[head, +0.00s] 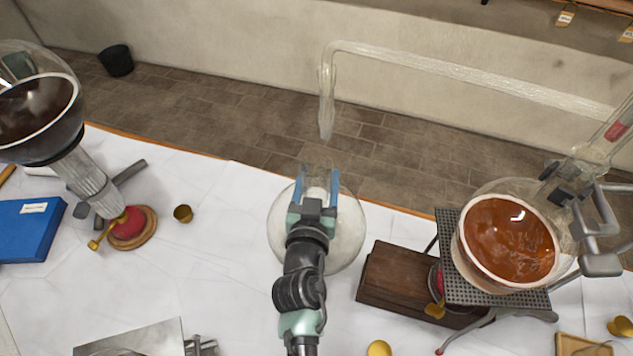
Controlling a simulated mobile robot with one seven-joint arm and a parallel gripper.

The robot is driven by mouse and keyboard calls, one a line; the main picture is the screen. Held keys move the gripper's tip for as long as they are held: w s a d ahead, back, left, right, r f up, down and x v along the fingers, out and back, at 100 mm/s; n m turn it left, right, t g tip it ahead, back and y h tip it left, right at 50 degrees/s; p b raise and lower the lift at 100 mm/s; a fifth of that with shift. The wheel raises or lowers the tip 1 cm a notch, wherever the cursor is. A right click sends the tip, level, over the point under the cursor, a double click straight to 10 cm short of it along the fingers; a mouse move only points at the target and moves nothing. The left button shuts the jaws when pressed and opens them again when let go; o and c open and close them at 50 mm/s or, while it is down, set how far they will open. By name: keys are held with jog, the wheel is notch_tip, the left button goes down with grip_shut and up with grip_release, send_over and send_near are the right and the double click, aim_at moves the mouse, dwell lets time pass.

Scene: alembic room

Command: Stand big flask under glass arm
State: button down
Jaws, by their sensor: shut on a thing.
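The big flask (346,238) is a round clear glass flask over the white-covered table, near its far edge. My gripper (319,192) reaches over it from the front and is shut on its neck, which is largely hidden between the fingers. The flask looks upright; I cannot tell whether its bottom touches the table. The glass arm (450,68) runs in from the apparatus at the right and bends down at its left end. Its open tip (326,132) hangs beyond the flask in the picture, just above and slightly right of my gripper, with a visible gap between.
A round vessel of orange liquid (508,243) sits on a mesh stand (450,262) at the right. A dark wooden block (392,280) lies right of the flask. Table between is clear.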

jog(key=shift+w+d+r, duration=0.1)
jog(key=shift+w+d, duration=0.1)
jog(key=shift+w, duration=0.65)
jog(key=shift+w+d+r, duration=0.1)
jog(key=shift+w+d, duration=0.05)
jog(key=shift+w, duration=0.65)
jog(key=shift+w+d+r, duration=0.1)
jog(key=shift+w+d, duration=0.1)
jog(key=shift+w, duration=0.65)
jog(key=shift+f+b, duration=0.45)
jog(key=shift+b, duration=0.35)
jog(key=shift+c, duration=0.7)
grip_release()
jog(key=shift+o, duration=0.6)
jog(key=shift+s, duration=0.1)
jog(key=shift+f, duration=0.35)
jog(key=shift+r, duration=0.1)
jog(key=shift+s, duration=0.1)
